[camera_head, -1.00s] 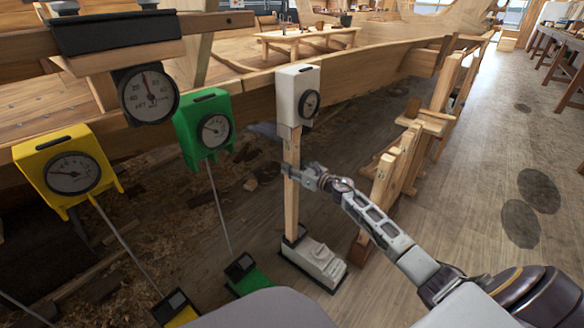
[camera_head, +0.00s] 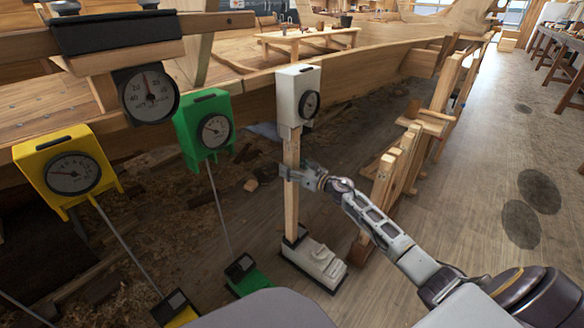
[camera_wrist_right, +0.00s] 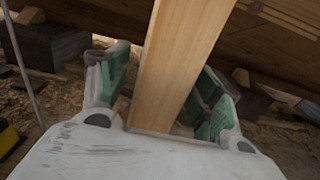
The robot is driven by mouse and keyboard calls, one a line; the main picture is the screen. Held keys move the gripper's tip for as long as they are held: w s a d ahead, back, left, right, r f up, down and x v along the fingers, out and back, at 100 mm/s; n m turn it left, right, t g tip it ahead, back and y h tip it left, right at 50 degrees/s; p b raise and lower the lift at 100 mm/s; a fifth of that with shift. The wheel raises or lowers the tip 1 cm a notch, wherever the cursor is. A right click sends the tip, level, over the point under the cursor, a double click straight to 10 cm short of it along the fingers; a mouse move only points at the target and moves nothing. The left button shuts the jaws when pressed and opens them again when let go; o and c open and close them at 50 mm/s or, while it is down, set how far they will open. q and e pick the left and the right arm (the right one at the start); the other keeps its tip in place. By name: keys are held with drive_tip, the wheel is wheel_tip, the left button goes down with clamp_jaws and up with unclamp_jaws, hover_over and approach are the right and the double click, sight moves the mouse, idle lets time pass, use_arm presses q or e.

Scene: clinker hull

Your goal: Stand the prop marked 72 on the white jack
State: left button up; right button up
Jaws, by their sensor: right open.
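A wooden prop (camera_head: 291,210) stands upright on the white jack (camera_head: 318,260), its foot in the dark seat at the jack's left end. Its top meets the white gauge box (camera_head: 297,90) under the hull edge. No number can be read on it. My right gripper (camera_head: 290,172) is around the prop at mid-height. In the right wrist view, the green-padded fingers of my right gripper (camera_wrist_right: 160,85) are open on both sides of the prop (camera_wrist_right: 180,65), with gaps beside the wood. My left gripper is not in view.
A green gauge (camera_head: 206,118) and a yellow gauge (camera_head: 68,165) hang on the left above thin rods. Upright wooden posts (camera_head: 385,185) stand just right of the prop. A dark gauge (camera_head: 149,95) hangs at upper left. The floor on the right (camera_head: 480,150) is clear.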

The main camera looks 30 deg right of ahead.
drive_tip(key=v, duration=1.2)
idle(0.8)
drive_tip(key=shift+s+d, duration=0.2)
drive_tip(key=shift+s, duration=0.1)
idle(0.4)
drive_tip(key=shift+v, duration=2.15)
drive_tip(key=shift+s, duration=0.1)
